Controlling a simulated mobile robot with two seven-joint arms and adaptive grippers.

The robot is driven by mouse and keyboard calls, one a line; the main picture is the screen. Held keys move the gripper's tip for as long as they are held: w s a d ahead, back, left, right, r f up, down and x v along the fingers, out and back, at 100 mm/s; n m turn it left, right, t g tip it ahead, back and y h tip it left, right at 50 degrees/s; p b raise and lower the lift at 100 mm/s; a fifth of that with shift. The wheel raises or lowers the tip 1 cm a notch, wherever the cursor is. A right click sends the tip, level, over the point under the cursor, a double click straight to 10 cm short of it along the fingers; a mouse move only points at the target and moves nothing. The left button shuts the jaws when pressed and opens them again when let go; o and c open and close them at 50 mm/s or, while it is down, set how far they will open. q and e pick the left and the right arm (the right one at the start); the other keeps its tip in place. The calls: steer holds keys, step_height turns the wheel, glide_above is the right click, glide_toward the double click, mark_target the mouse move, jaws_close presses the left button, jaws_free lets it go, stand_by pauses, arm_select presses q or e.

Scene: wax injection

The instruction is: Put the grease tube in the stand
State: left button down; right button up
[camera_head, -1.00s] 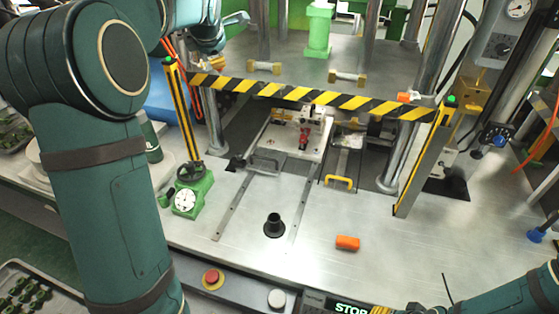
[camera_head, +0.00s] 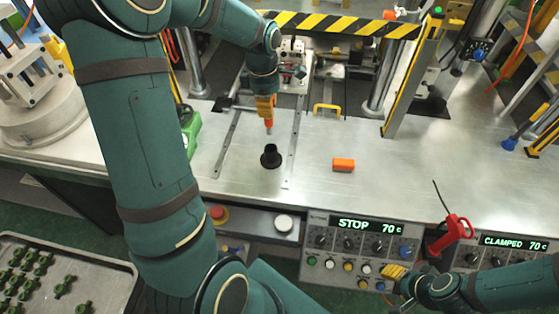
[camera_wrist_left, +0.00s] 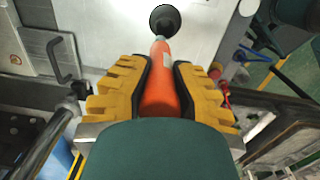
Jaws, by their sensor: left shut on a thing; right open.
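My left gripper (camera_head: 266,106) is shut on the orange grease tube (camera_head: 269,124) and holds it above the press table, its narrow end pointing down. In the left wrist view, the tube (camera_wrist_left: 160,95) lies between the yellow fingers (camera_wrist_left: 158,90). The black stand (camera_head: 271,157) is a small round cup on the table, just in front of the tube and apart from it in the head view. In the wrist view, the stand (camera_wrist_left: 165,20) shows beyond the tube's tip. My right gripper (camera_head: 395,272) is open at the lower right, by the control panel.
An orange block (camera_head: 343,165) lies right of the stand. A red-handled tool (camera_head: 452,232) with a thin rod stands near the right gripper. A striped bar (camera_head: 340,24) crosses behind. A control panel (camera_head: 362,244) reads STOP.

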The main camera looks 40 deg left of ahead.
mark_target(270, 134)
arm_select(q)
steer(key=f, duration=0.6)
steer(key=shift+s+d+f+b, duration=0.15)
steer(key=shift+d+b, duration=0.2)
steer(key=shift+f, duration=2.15)
steer(key=shift+r, duration=0.1)
steer(key=shift+b, duration=0.3)
steer(key=c, duration=1)
jaws_free()
steer(key=shift+f, duration=0.2)
steer(key=shift+r, duration=0.15)
